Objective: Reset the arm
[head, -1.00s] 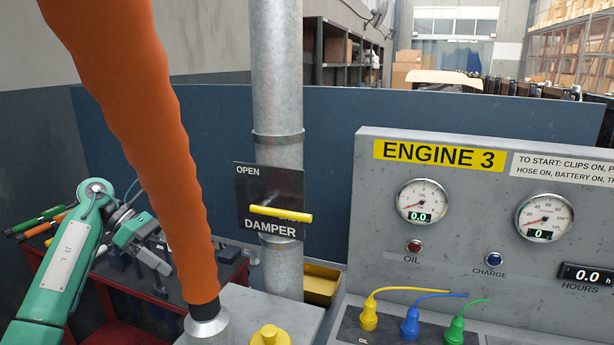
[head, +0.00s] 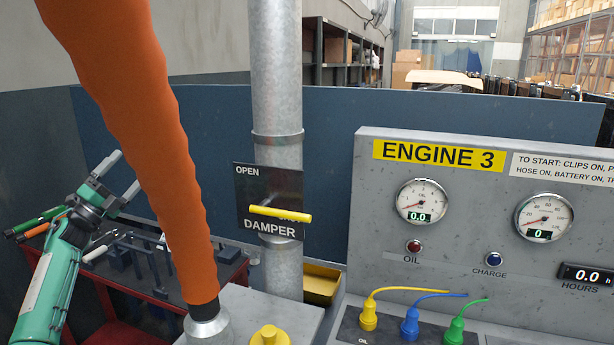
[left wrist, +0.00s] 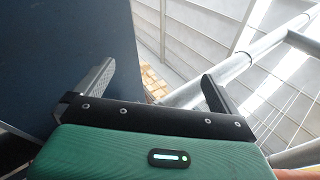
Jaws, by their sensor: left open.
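My left arm comes in from the left in the head view. Its gripper (head: 126,172) is raised and tilted upward, left of the orange hose, with its two fingers apart and nothing between them. The left wrist view also shows this gripper (left wrist: 160,85) open and empty, with the far wall and a metal pipe beyond it. My right gripper is in neither view.
The thick orange hose (head: 150,130) runs down to a metal collar. Behind it stand a grey pipe (head: 277,100) and the damper plate (head: 245,190) with a yellow handle (head: 281,214), lying nearly level. The Engine 3 panel (head: 450,230) is at right. A red bench (head: 110,285) is at lower left.

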